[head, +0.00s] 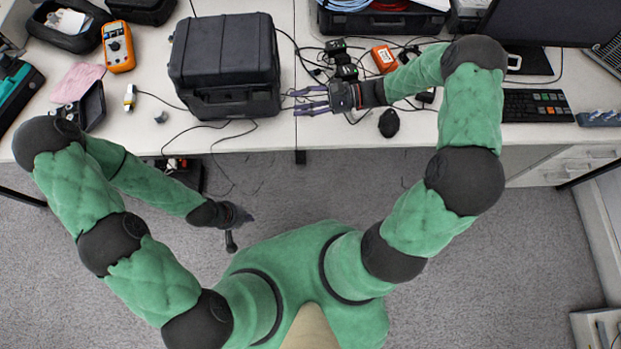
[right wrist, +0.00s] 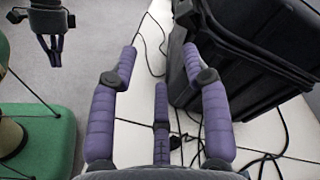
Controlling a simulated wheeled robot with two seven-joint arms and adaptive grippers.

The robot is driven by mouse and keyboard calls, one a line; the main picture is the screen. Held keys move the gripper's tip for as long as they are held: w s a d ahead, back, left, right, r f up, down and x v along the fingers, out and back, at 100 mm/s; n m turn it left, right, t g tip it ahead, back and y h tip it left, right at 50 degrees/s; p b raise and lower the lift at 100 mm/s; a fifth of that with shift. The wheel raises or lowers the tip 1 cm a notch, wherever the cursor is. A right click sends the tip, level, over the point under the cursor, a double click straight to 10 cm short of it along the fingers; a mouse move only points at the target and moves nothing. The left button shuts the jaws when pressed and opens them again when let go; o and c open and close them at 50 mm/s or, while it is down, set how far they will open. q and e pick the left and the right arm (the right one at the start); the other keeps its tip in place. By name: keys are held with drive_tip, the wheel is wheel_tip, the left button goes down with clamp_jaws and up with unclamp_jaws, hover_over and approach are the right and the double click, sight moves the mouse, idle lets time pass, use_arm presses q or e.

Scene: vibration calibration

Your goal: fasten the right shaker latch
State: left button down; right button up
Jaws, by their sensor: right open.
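A black hard-shell case (head: 225,65), which seems to be the shaker, stands closed on the bench. It also shows at the right of the right wrist view (right wrist: 250,55). I cannot make out its right latch, or whether it is fastened. My right gripper (head: 296,101) is just right of the case's front right side, fingers pointing left. In the right wrist view, its purple fingers (right wrist: 160,65) are spread and empty, the right one close to the case; contact is unclear. My left gripper (head: 236,232) hangs off the bench, over the floor; its fingers show in the right wrist view (right wrist: 50,48).
Loose black cables (head: 225,150) run around the case and over the bench's front edge. Small black blocks and an orange device (head: 384,58) lie behind my right wrist. An orange multimeter (head: 118,47) lies left of the case.

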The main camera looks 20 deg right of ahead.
drive_tip(key=s+a+f+n+g+h+p, duration=0.2)
drive_tip(key=s+f+n+h+p, duration=0.1)
drive_tip(key=s+f+h, duration=0.3)
drive_tip(key=s+a+f+n+g+h+p, duration=0.2)
drive_tip(key=s+f+h, duration=0.4)
drive_tip(key=s+f, duration=0.4)
drive_tip(key=s+n+p, duration=0.1)
drive_tip(key=s+p, duration=0.1)
drive_tip(key=shift+s+n+g+p, duration=0.2)
drive_tip(key=shift+n+g+p, duration=0.1)
drive_tip(key=shift+n+g, duration=0.1)
drive_tip(key=shift+a+f, duration=0.1)
